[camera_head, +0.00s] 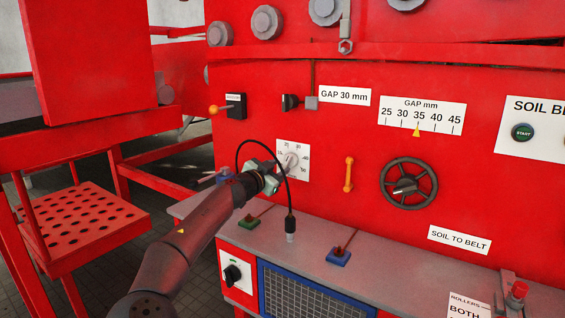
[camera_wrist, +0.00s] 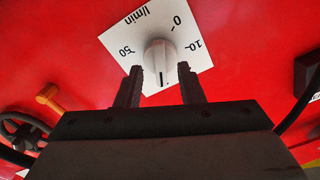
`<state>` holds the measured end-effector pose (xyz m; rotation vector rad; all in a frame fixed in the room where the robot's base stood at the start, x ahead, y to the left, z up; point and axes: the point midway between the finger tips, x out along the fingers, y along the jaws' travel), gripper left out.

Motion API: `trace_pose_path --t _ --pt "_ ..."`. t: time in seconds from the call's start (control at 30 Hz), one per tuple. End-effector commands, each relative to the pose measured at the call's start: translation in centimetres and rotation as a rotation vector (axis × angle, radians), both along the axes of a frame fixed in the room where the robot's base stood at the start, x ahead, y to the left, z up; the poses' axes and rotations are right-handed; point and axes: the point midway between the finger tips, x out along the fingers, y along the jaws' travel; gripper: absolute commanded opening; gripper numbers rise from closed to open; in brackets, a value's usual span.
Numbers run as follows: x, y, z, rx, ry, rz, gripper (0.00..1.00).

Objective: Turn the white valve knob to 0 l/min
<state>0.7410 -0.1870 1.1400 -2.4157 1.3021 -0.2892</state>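The white valve knob (camera_wrist: 160,55) sits on a white dial plate (camera_wrist: 145,25) marked l/min on the red panel. In the wrist view, 0 and 10 are at the plate's upper right and 50 is at its left. A dark line on the knob points toward the bottom of that view, away from the 0. My gripper (camera_wrist: 161,74) is open, its two dark fingers apart with the knob just beyond and between their tips; I see no contact. In the head view, my gripper (camera_head: 278,168) is close to the knob (camera_head: 291,160) and partly covers the plate (camera_head: 302,149).
A black cable loops over my wrist. To the right are an orange lever (camera_head: 348,174) and a black handwheel (camera_head: 408,184). Above are two switches (camera_head: 236,106) (camera_head: 291,102). Below, a grey ledge (camera_head: 385,258) carries small coloured joysticks.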

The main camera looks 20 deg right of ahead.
Motion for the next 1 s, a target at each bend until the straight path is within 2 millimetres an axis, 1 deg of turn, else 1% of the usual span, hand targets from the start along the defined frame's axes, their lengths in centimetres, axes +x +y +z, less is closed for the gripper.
trace_pose_path --t 0.03,0.2,0.57,0.6,0.67,0.7,1.0 --pt "0.4 -0.7 0.2 0.0 0.0 -0.001 0.35" --pt "1.4 -2.1 0.1 0.001 -0.001 0.0 0.35" --pt "1.6 -2.4 0.0 0.001 -0.001 0.001 0.35" --pt "1.6 -2.4 0.0 0.001 -0.001 0.001 0.23" --pt "1.6 -2.4 0.0 0.001 -0.001 0.001 0.07" --pt "1.6 -2.4 0.0 0.001 -0.001 0.001 0.0" --pt "1.6 -2.4 -0.1 -0.006 0.01 0.001 0.0"
